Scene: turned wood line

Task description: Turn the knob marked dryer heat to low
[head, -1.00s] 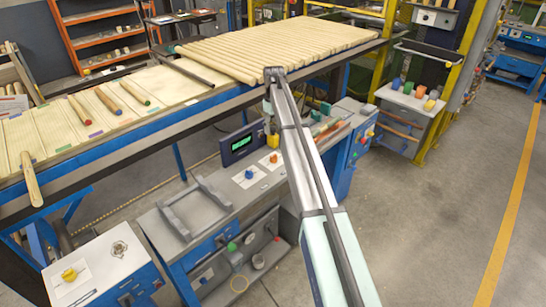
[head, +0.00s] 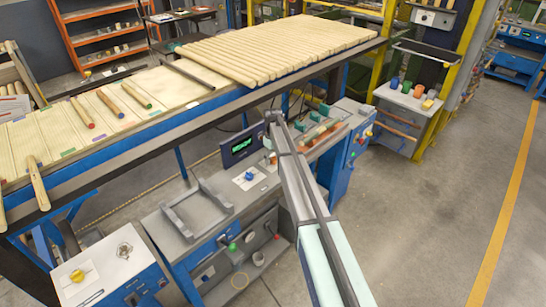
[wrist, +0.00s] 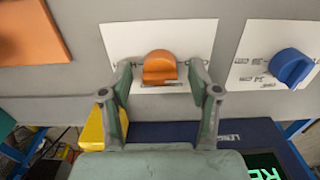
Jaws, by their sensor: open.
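An orange knob (wrist: 160,67) on a white plate lies between the fingers of my gripper (wrist: 161,76) in the wrist view. My gripper is open, with one finger on each side of the knob; I cannot tell whether either finger touches it. Lettering on its plate is too hidden or small to read. A blue knob (wrist: 291,67) on its own white plate is to the right, with small unreadable marks. In the head view the blue knob (head: 248,176) shows on the grey bench, and my arm covers most of the orange knob's area.
A display box (head: 240,146) with green text stands behind the knobs. A yellow block (wrist: 96,128) is close to my left finger. A grey frame (head: 196,208) lies on the bench at left. A yellow knob (head: 76,276) sits on a separate cabinet. A conveyor with wooden rods (head: 275,48) runs behind.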

